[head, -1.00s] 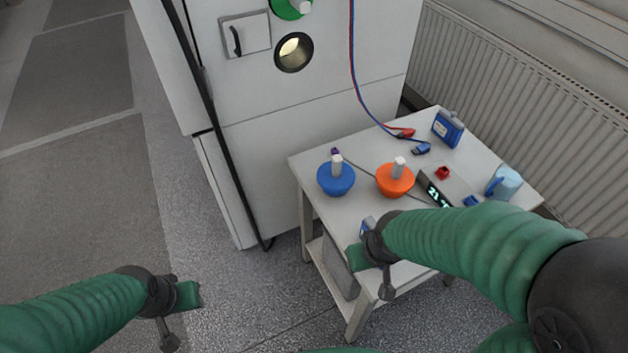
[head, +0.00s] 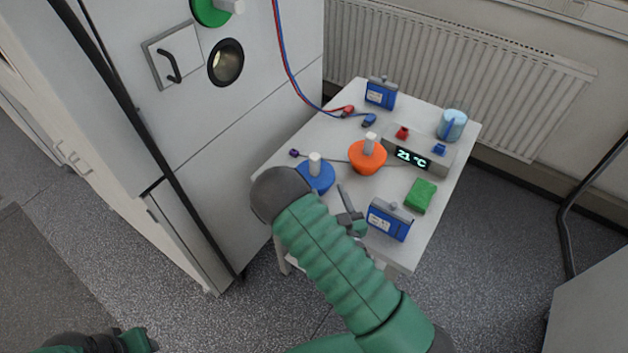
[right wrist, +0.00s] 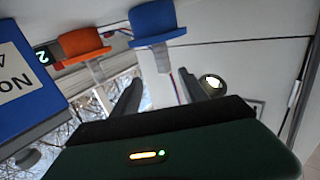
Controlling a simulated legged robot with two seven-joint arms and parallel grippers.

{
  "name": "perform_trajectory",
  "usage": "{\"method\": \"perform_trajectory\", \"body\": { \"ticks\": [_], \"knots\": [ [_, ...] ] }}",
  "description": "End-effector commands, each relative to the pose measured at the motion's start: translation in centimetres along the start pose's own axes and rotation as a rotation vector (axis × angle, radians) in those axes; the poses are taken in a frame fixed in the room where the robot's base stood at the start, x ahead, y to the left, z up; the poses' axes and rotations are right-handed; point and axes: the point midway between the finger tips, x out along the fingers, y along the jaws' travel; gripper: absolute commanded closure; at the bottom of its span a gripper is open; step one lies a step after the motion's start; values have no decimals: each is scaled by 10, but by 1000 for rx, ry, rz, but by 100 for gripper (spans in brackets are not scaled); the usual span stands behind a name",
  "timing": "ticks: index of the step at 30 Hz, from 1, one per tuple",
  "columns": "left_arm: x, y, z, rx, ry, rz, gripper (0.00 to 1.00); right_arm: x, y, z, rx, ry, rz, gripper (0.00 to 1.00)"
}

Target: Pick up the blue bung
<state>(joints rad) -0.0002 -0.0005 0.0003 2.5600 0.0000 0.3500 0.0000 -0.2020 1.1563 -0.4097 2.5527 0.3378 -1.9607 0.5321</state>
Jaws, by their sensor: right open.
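The blue bung (head: 320,180), a blue dome with a pale upright handle, stands on the white table (head: 277,162) near its left edge. My right arm's black joint hides part of it in the head view. My right gripper (head: 350,202) is open and empty above the table, to the right of the bung and apart from it. In the right wrist view the blue bung (right wrist: 153,20) appears upside down beyond the open fingers (right wrist: 160,88), its handle roughly in line with the gap. My left gripper (head: 138,340) is at the bottom left edge; its jaws are unclear.
An orange bung (head: 367,160) stands beside the blue one. A blue battery box (head: 389,222) is close to my right gripper, with a green block (head: 421,195) behind it. A temperature display unit (head: 432,158), mug (head: 452,125) and second blue box (head: 381,92) stand farther back.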

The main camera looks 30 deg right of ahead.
Motion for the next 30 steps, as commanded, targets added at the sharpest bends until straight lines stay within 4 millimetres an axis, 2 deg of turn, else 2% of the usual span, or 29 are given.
{"method": "perform_trajectory", "body": {
  "ticks": [1,2,4,9,12,17,24,30],
  "knots": [
    [18,0,4,0,-1,0,64,10,-1,7,4,9,1,49],
    [23,0,6,0,-1,0,64,15,-2,6,1,11,1,49],
    [9,0,3,0,-2,0,64,34,-5,-4,-6,6,-3,49],
    [4,0,1,0,0,0,64,77,-7,-4,-8,3,-5,49],
    [3,0,1,0,0,0,64,94,-6,-2,-7,1,-3,49],
    [1,0,0,-1,-1,0,64,110,-6,-4,-7,1,-2,49],
    [-4,0,-1,0,-1,0,64,150,-7,-6,-8,0,-3,49],
    [-4,0,-1,0,-1,0,64,153,-7,-5,-7,-2,-2,49]
  ]
}}
